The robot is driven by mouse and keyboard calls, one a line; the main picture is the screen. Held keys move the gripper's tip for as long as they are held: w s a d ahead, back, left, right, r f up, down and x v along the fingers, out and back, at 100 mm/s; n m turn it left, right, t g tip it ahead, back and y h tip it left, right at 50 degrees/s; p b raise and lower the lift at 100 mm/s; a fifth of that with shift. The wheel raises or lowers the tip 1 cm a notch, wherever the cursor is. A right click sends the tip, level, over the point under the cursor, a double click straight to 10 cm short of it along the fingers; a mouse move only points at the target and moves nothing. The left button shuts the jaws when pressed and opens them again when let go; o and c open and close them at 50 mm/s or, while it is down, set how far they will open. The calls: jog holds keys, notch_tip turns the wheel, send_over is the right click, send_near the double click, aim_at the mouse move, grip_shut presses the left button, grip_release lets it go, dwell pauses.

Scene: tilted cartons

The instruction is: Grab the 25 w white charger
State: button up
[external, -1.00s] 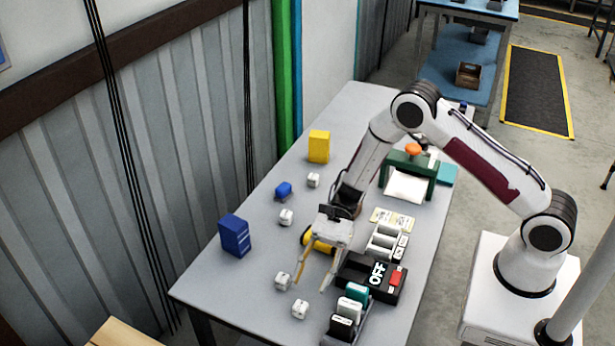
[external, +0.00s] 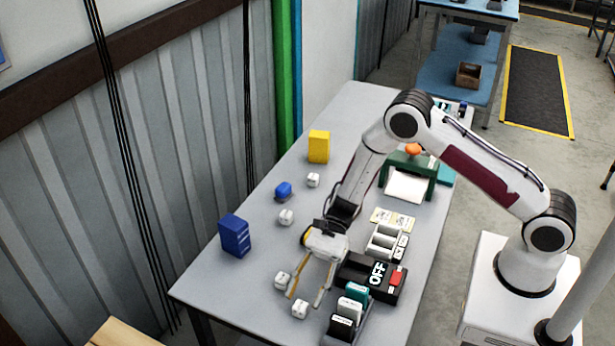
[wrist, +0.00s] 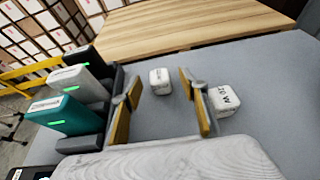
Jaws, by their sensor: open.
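Several small white charger cubes stand on the grey table. One white cube (external: 300,309) is near the table's near end; in the wrist view this cube (wrist: 160,81) appears between and beyond the fingertips, its label unreadable. Another white cube (external: 283,281) lies to its left; in the wrist view this cube (wrist: 224,101) is just right of the right finger, with a label that looks like 20 W. Two more cubes (external: 286,217) (external: 313,180) stand farther back. I cannot make out a 25 W label. My gripper (external: 304,300) is open and empty, fingers pointing down toward the near cubes.
A rack with black, white and teal blocks (external: 357,292) stands close right of my gripper. Behind it is a black box marked OFF (external: 367,277) with a red switch. A blue box (external: 235,236), blue item (external: 283,190) and yellow box (external: 319,146) are left and back.

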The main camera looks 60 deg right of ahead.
aim_at(302, 302)
jog(key=shift+x, duration=1.85)
jog(key=shift+s+f, duration=0.1)
jog(key=c, duration=1.2)
